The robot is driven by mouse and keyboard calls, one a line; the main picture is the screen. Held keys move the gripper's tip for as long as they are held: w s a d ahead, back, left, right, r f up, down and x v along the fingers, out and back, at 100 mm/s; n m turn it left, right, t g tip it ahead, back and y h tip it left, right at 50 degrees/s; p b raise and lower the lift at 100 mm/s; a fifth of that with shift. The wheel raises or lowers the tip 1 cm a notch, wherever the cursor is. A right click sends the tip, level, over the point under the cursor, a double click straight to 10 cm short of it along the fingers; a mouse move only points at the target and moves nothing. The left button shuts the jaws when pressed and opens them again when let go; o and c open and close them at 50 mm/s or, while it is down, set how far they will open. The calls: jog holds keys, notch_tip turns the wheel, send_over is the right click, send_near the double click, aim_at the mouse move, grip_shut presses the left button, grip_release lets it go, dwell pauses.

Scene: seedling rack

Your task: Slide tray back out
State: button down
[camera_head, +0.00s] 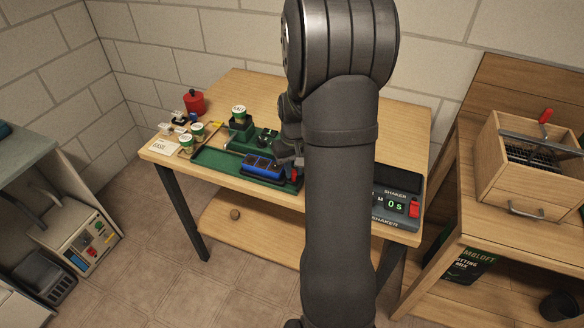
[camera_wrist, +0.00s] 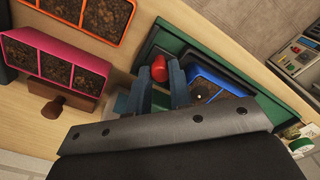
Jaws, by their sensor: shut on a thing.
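A blue tray (camera_head: 263,166) with dark soil in its cells sits in the green base (camera_head: 211,157) near the table's front edge. The blue tray (camera_wrist: 197,73) also shows at the right of the fingers in the wrist view, within the green base (camera_wrist: 257,77). My gripper (camera_head: 291,158) is at the tray's right end in the head view. In the wrist view its two dark fingers (camera_wrist: 160,88) appear closed on a red handle (camera_wrist: 159,68) beside the tray. The exact contact is partly hidden. My arm hides the table's middle in the head view.
Green-and-white cups (camera_head: 186,140) and a red pot (camera_head: 194,101) stand at the left. A pink tray (camera_wrist: 50,46) and an orange tray (camera_wrist: 80,12) lie left of the fingers in the wrist view.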

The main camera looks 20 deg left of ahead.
jog(key=c, duration=1.3)
grip_release()
jog(key=shift+d, duration=0.2)
notch_tip(320, 180, up, 18)
jog(key=shift+f, duration=0.25)
notch_tip(320, 180, up, 8)
jog(key=shift+f, duration=0.1)
notch_tip(320, 180, down, 11)
jog(key=shift+f, duration=0.2)
